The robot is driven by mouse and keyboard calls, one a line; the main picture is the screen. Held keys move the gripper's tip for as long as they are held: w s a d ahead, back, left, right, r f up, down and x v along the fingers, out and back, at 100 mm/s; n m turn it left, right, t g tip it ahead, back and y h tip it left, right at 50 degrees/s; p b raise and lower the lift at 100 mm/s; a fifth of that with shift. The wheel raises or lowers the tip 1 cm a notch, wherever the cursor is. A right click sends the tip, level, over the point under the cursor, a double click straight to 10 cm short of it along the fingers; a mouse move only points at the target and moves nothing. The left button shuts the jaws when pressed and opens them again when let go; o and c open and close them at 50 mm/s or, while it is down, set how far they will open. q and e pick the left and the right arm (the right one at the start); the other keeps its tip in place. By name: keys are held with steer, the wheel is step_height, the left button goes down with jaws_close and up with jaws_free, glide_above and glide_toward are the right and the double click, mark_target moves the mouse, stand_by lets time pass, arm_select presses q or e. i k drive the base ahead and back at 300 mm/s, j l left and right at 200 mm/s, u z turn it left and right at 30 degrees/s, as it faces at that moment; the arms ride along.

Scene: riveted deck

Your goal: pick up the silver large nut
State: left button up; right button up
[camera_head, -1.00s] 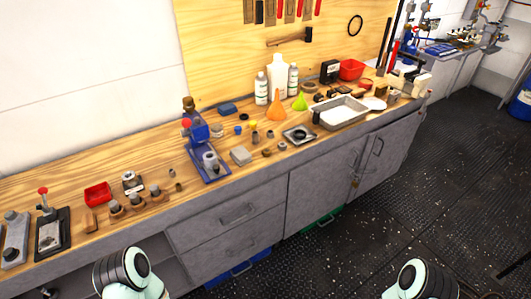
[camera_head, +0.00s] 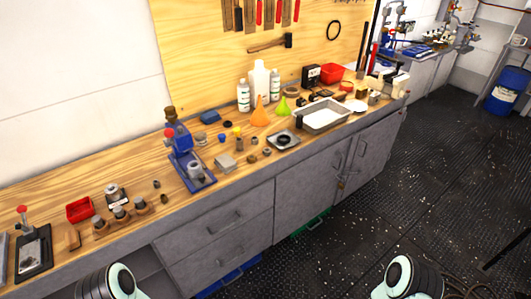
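Several small nut-like parts lie on the wooden workbench (camera_head: 120,176), too small to tell which one is the silver large nut. A small round part (camera_head: 252,158) lies near the bench's front edge, right of a grey block (camera_head: 225,162). A grey ring-shaped piece sits in a dark square tray (camera_head: 283,140). A silver cylindrical piece (camera_head: 116,196) stands at the left, behind a row of brownish round parts. Parts of my two arms show at the bottom edge, well in front of the bench. Neither gripper's fingers are in view.
A blue press (camera_head: 186,160) stands mid-bench. A metal tray (camera_head: 322,116), an orange funnel (camera_head: 259,112), white bottles (camera_head: 259,80) and a red bin (camera_head: 79,210) stand on the bench. Grey cabinets (camera_head: 221,222) form its front.

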mark_target(267, 151)
steer(key=u, duration=0.9)
steer(key=i+l+u, duration=0.1)
steer(key=l+u, duration=1)
steer(key=l, duration=0.35)
steer(key=k+l+u, duration=0.15)
steer(key=l, duration=0.45)
steer(key=i, duration=0.1)
